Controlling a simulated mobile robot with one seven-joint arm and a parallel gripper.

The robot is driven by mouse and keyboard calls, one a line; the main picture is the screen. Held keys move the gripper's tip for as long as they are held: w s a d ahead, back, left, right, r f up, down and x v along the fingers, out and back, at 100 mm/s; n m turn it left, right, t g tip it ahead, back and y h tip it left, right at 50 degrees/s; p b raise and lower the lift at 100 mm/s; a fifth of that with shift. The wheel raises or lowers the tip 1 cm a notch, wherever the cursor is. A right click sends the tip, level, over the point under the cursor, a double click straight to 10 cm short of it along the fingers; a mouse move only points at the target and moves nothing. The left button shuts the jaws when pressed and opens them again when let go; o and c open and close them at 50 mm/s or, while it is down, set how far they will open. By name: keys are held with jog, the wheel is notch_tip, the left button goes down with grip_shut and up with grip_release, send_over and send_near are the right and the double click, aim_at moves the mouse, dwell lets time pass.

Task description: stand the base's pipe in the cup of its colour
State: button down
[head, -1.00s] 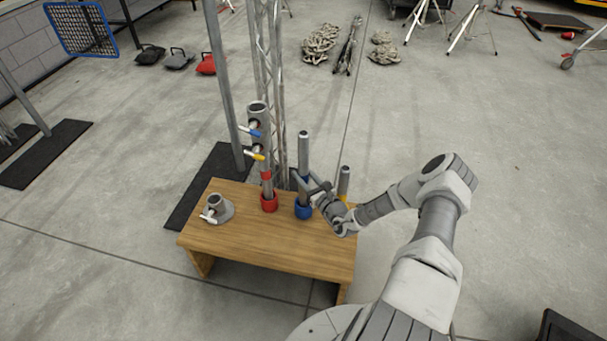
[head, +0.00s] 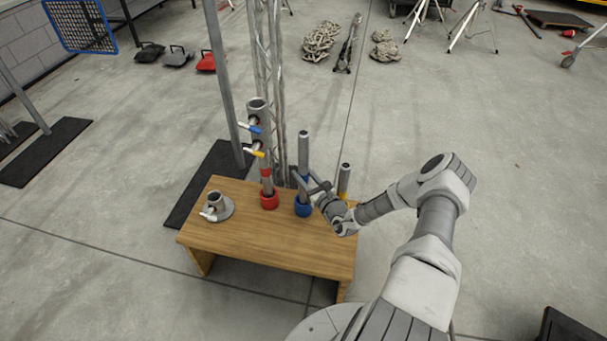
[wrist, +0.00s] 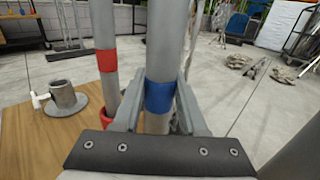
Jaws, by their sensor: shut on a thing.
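The blue-banded grey pipe (head: 303,150) stands upright, its lower end at the blue cup (head: 303,210) on the wooden table. My gripper (head: 304,184) is shut on this pipe near its blue band (wrist: 159,96), one finger on each side in the wrist view. I cannot tell how deep the pipe sits; the wrist view hides its foot. The red-banded pipe (head: 267,184) stands upright in the red cup (head: 269,201) to the left. A yellow-banded pipe (head: 344,180) stands to the right, its foot hidden by my gripper. The grey base (head: 217,208) with a white handle stands empty at the table's left.
The table (head: 270,240) is bare along its front. Behind it stand a lattice truss (head: 275,90), a grey post (head: 222,80) and a thick tube with blue and yellow handles (head: 257,112).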

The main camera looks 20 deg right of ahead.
jog(key=shift+c, duration=1.9)
grip_release()
jog(key=s+d+p, duration=0.3)
jog(key=s+p, duration=0.1)
jog(key=s, duration=1.3)
jog(key=shift+d+p, duration=0.15)
jog(key=shift+p, duration=0.2)
jog(key=shift+r, duration=0.1)
